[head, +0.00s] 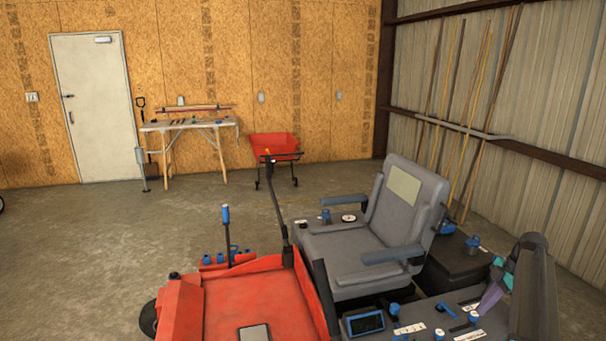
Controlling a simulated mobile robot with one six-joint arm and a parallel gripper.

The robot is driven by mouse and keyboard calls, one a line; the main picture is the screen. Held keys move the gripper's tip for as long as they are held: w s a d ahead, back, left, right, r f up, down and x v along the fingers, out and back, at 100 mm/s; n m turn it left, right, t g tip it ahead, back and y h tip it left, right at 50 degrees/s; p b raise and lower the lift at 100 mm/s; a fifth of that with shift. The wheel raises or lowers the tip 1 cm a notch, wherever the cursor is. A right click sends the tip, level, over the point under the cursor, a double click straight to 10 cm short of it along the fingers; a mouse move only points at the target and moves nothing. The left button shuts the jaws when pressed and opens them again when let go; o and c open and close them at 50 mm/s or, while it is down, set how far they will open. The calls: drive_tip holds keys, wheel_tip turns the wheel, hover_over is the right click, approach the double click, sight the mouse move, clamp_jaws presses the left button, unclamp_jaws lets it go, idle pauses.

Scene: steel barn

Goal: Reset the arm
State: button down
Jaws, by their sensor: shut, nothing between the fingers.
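My gripper (484,308) is at the lower right, where a dark arm link rises at the picture's edge. Its tapered purple end, with teal parts above, points down and left. It is shut, with nothing seen held in it. It is in front of the black side box and above the right-hand control panel of the red machine; I cannot tell whether it touches the panel. The rest of my arm is partly cut off by the frame.
A red machine (245,304) with a grey seat (405,205) fills the foreground. A work table (190,124), a red cart (274,146) and a white door (90,105) are at the back. Poles lean on the right wall. The concrete floor at left is mostly clear.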

drive_tip(key=s+a+f+m+g+h+b, duration=0.15)
drive_tip(key=s+a+f+m, duration=0.35)
drive_tip(key=a+f, duration=0.9)
drive_tip(key=s+a+f+m+g+y+b, duration=0.1)
drive_tip(key=s+a+f+m+g+b, duration=0.15)
drive_tip(key=s+a+f, duration=0.85)
drive_tip(key=s+a+f+m+h+b, duration=0.1)
drive_tip(key=s+a+f+m+b, duration=0.1)
drive_tip(key=s+a+f, duration=0.3)
drive_tip(key=s+a+f+m+g+h+b, duration=0.1)
drive_tip(key=s+a+f+m, duration=0.2)
drive_tip(key=s+f, duration=0.8)
drive_tip(key=s+a+f+m+g+h+b, duration=0.1)
drive_tip(key=s+a+f+m+b, duration=0.1)
drive_tip(key=s+a+f, duration=0.6)
drive_tip(key=shift+s+f+m+b, duration=0.2)
drive_tip(key=shift+s+m+b, duration=0.15)
drive_tip(key=shift+m, duration=0.1)
